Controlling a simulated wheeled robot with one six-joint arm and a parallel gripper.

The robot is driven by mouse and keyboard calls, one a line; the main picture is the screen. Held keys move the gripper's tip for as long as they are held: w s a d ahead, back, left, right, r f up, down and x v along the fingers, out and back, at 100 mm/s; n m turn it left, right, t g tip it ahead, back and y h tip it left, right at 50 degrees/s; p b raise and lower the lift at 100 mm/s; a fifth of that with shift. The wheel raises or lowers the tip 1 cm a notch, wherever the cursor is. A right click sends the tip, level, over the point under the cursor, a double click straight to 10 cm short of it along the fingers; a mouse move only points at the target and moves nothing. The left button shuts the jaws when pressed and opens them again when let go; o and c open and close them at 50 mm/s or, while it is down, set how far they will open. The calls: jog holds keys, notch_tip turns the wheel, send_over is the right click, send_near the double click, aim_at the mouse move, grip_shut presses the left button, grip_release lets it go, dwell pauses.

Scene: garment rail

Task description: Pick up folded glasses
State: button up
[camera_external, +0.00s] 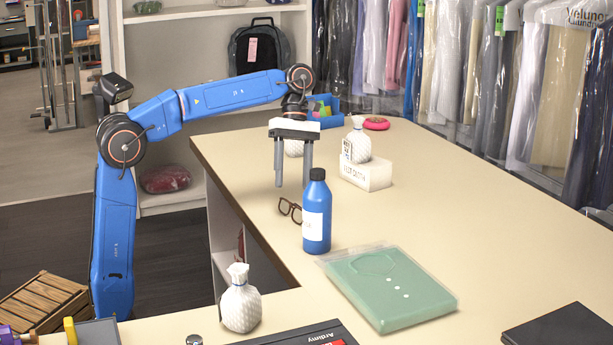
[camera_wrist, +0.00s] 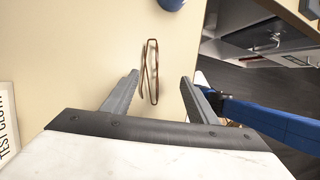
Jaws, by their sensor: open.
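The folded glasses (camera_external: 290,210) have dark brown frames and lie on the cream counter, just left of a blue bottle. In the wrist view the glasses (camera_wrist: 150,72) show as a thin brown outline ahead of the fingertips, between the lines of the two fingers. My gripper (camera_external: 293,180) is open and empty, pointing down above the counter, a little behind and above the glasses. Part of the glasses' right side is close to the bottle in the external view.
The blue bottle (camera_external: 316,222) stands beside the glasses. A white block (camera_external: 366,174) with a wrapped white bundle is behind right. A green folded garment (camera_external: 392,287) lies in front right. A white wrapped bundle (camera_external: 240,303) stands near the front. The counter's left edge (camera_external: 246,218) is close.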

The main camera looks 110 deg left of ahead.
aim_at(296, 203)
jog(key=shift+n+h, duration=0.3)
jog(key=shift+n, duration=0.6)
jog(key=shift+w+a+f, duration=0.15)
jog(key=shift+f, duration=1.3)
jog(key=shift+w+a+f, duration=0.15)
jog(key=shift+f, duration=1.3)
jog(key=c, duration=1.1)
